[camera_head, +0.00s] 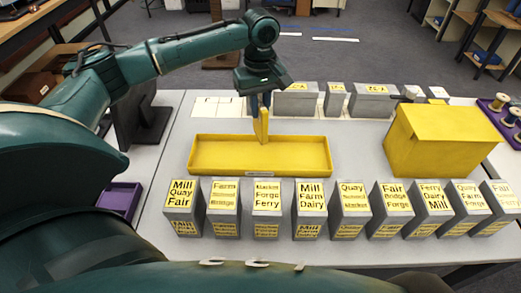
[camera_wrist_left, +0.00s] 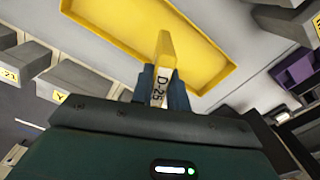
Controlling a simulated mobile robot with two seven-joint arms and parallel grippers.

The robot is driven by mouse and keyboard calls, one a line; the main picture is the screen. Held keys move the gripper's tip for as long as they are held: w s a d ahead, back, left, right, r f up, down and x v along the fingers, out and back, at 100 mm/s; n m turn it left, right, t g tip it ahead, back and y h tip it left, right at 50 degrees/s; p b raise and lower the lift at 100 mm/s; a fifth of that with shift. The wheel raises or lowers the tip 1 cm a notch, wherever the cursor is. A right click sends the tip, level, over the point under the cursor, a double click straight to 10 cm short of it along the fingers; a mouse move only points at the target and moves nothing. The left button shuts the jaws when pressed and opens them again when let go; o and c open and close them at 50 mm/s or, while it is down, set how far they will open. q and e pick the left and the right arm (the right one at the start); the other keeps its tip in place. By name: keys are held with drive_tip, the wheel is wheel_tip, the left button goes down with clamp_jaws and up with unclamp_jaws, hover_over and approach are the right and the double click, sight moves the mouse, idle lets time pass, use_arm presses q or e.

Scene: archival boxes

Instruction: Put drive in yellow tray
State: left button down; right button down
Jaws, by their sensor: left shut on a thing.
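My left gripper (camera_head: 262,100) is shut on a slim yellow drive (camera_head: 263,125) and holds it upright, pointing down, at the back part of the yellow tray. In the left wrist view the drive (camera_wrist_left: 164,62) sits between the fingers of the left gripper (camera_wrist_left: 162,85), with a white label that seems to read "D-25". The yellow tray (camera_head: 215,170) is long and shallow and looks empty. It also shows beyond the drive in the left wrist view (camera_wrist_left: 110,18). I cannot tell whether the drive touches the tray. My right gripper is not in view.
A row of grey boxes with yellow labels (camera_head: 267,215) stands in front of the tray. More grey boxes (camera_head: 296,100) stand behind it. A large yellow box (camera_head: 440,140) is at the right. A purple tray (camera_head: 122,200) lies at the left.

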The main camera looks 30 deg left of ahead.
sight(260, 131)
use_arm(q)
wheel_tip(260, 131, down, 8)
drive_tip(key=shift+f, duration=0.1)
idle(0.4)
drive_tip(key=c, duration=1.4)
unclamp_jaws()
drive_tip(key=shift+f, duration=0.1)
drive_tip(key=shift+o, duration=0.2)
wheel_tip(260, 131, up, 12)
drive_tip(key=shift+r, duration=0.15)
